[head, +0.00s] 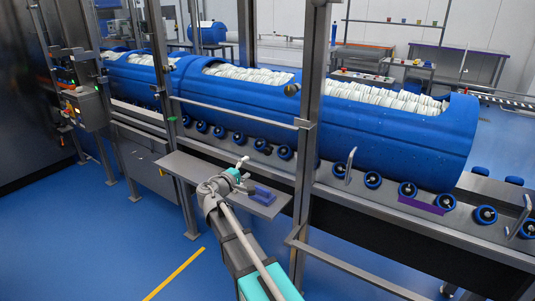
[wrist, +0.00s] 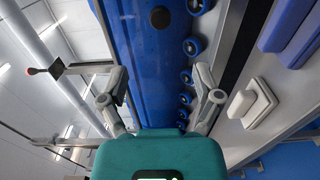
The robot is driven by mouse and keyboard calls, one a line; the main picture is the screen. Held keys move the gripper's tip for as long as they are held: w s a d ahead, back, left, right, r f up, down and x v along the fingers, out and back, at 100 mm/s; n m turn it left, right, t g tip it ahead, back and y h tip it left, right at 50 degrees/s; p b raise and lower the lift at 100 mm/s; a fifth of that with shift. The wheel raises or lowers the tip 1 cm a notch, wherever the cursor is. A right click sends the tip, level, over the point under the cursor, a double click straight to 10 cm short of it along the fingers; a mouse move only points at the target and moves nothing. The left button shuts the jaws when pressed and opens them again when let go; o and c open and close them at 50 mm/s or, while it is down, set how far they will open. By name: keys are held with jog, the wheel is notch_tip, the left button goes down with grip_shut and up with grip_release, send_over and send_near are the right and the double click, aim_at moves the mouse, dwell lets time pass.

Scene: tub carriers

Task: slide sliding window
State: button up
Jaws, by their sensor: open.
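A metal guard frame (head: 235,113) with upright posts and a thin horizontal rail stands between me and the blue tubs. Any clear pane in it is hard to make out, so I cannot tell whether the sliding window is open. A dark round knob (head: 291,89) shows near the right post; a dark round knob (wrist: 160,17) also shows in the wrist view, ahead of the fingers. My gripper (head: 243,163) is above the small grey shelf, in front of the frame and below the rail. In the wrist view my gripper (wrist: 161,85) has its fingers spread with nothing between them.
Blue tubs (head: 385,148) full of white pieces lie on a conveyor with blue rollers (head: 372,180). The grey shelf (head: 205,176) holds a blue block (head: 262,195). A lower rail (head: 345,267) crosses at right. Blue floor (head: 120,245) is clear at left.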

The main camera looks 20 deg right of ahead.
aim_at(266, 152)
jog(key=x, duration=1.3)
jog(key=shift+w+d, duration=0.25)
grip_shut()
dwell(0.4)
